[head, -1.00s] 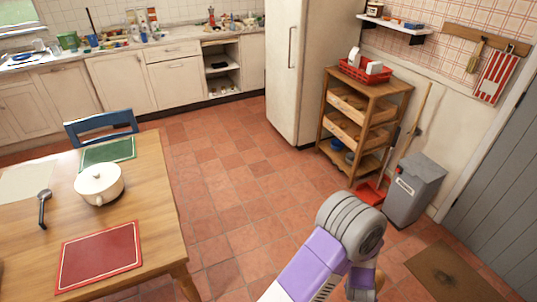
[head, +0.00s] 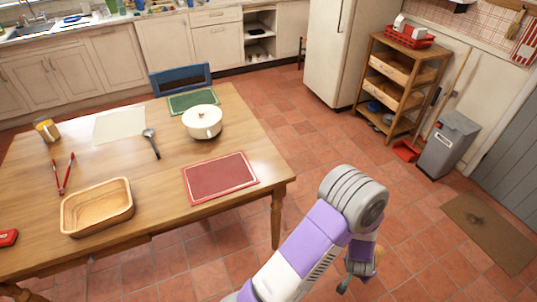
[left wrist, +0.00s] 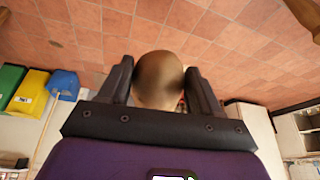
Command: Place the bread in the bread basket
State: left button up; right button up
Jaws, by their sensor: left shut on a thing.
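My left gripper (head: 362,272) hangs over the floor at the lower right of the head view, to the right of the table and well away from it. In the left wrist view the gripper (left wrist: 158,85) has its two black fingers on either side of a rounded brown thing, the bread (left wrist: 158,75), and is shut on it. In the head view only a small tan piece of the bread (head: 378,254) shows beside the gripper. The light wooden bread basket (head: 98,230) stands on the table's front left part and looks empty. My right gripper is not in view.
On the wooden table (head: 130,175) are a red placemat (head: 220,177), a white pot (head: 203,122), a dark ladle (head: 151,144), red tongs (head: 64,173) and a jar (head: 47,129). A shelf cart (head: 400,85) and grey bin (head: 450,143) stand at the right. Floor is open between.

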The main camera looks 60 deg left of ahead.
aim_at(104, 213)
jog(key=k, duration=1.15)
jog(key=u, duration=1.65)
